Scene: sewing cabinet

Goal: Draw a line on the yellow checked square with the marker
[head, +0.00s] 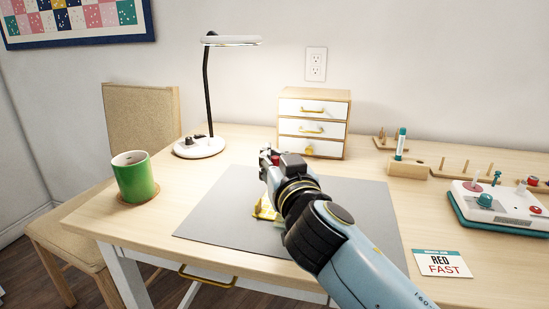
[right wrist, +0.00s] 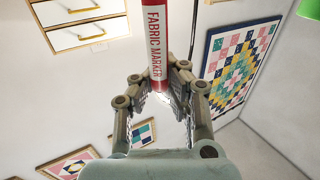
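My right gripper (head: 270,157) is over the grey mat, shut on the red fabric marker. In the right wrist view the marker (right wrist: 154,45) stands between the fingertips (right wrist: 160,80), with its white "FABRIC MARKER" label showing. In the head view only a small red bit of it shows at the fingers. The yellow checked square (head: 263,211) lies on the mat, mostly hidden behind my right gripper and wrist. I cannot tell whether the marker's tip touches it. My left gripper is not in view.
The grey mat (head: 215,220) lies on the wooden table. A green mug (head: 135,180) stands left, a lamp (head: 200,147) and a small drawer unit (head: 312,125) behind.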

